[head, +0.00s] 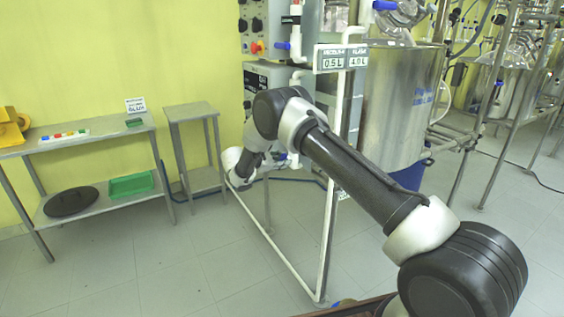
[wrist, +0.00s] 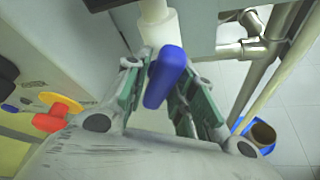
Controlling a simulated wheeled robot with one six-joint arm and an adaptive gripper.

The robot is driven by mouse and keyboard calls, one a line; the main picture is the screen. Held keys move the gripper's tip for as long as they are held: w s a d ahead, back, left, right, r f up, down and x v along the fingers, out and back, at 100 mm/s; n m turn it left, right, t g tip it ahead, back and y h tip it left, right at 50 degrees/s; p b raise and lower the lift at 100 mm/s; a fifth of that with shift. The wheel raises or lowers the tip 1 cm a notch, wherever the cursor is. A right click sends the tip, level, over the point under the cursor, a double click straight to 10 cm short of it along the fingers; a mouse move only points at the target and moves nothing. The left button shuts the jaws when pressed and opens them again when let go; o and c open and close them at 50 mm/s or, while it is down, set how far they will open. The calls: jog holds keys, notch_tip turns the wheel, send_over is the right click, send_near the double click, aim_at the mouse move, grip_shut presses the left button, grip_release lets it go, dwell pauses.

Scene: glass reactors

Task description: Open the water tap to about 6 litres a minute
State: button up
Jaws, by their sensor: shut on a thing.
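In the wrist view, a blue tap handle (wrist: 165,77) hangs under a white pipe (wrist: 157,28). My gripper (wrist: 167,88) is around this handle, with a green-padded finger on each side, shut on it. The handle is tilted slightly, its lower end toward the left. In the head view my arm bends down at the centre and my fingers cannot be made out. A blue handle (head: 281,45) shows on a white pipe near the upper control box. A two-panel display (head: 341,59) reads about 0.5 L and 4.0 L; its small headings are unclear.
A red and yellow knob (wrist: 58,112) sits close left of my fingers. Metal pipes (wrist: 262,55) are at right. A white pipe frame (head: 330,240) and a steel vessel (head: 395,105) stand near my arm. A shelf table (head: 75,140) and small stand (head: 190,112) are left.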

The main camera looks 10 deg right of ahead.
dwell(0.5)
jog(key=o, duration=0.9)
jog(key=shift+d, duration=0.1)
jog(key=v, duration=1.2)
jog(key=shift+w, duration=0.2)
